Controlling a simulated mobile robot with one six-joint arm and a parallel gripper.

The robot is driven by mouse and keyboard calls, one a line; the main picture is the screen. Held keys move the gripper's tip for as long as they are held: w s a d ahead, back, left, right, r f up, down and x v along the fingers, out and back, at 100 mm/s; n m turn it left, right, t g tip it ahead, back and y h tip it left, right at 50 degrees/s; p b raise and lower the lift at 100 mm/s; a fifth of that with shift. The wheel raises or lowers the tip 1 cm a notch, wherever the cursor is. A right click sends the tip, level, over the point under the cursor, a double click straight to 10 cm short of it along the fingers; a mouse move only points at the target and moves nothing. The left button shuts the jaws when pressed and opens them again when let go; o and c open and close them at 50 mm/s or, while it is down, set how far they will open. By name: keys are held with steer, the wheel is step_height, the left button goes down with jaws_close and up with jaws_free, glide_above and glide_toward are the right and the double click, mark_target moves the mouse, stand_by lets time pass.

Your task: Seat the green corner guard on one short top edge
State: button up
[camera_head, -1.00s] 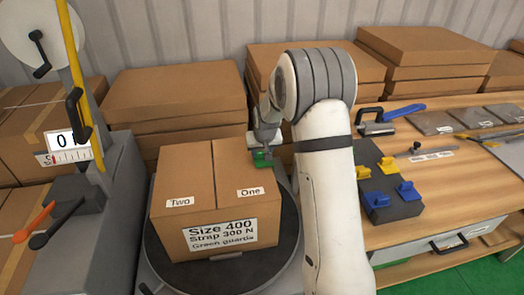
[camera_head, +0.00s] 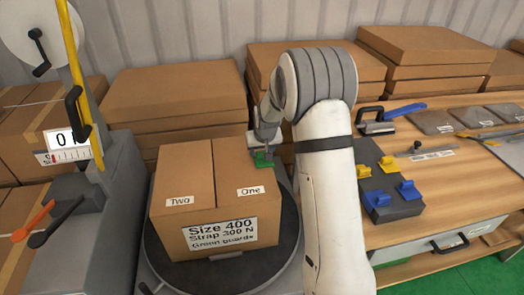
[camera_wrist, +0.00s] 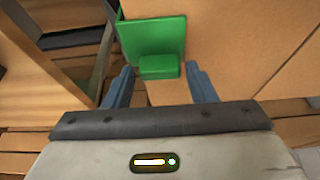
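The green corner guard (camera_head: 263,161) is at the far right top edge of the carton (camera_head: 190,218), by the flap marked "One". In the wrist view the green guard (camera_wrist: 152,36) lies against the cardboard, with its small tab (camera_wrist: 160,67) toward my gripper (camera_wrist: 160,80). My fingers are spread on both sides of the tab, with visible gaps. In the head view my gripper (camera_head: 264,146) is just above the guard, and my arm partly blocks that side. I cannot tell whether the guard is fully down on the edge.
The carton stands on a dark round turntable (camera_head: 160,262). A grey block (camera_head: 392,208) with blue and yellow guards is on the wooden bench at right. The strapping machine (camera_head: 100,225) stands at left. Stacked cartons (camera_head: 175,100) fill the back.

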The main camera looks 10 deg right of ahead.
steer(key=shift+o, duration=1.2)
steer(key=shift+r, duration=0.1)
steer(key=v, duration=0.7)
steer(key=shift+s+r+b, duration=0.2)
steer(key=shift+r+b, duration=0.05)
steer(key=shift+b, duration=0.05)
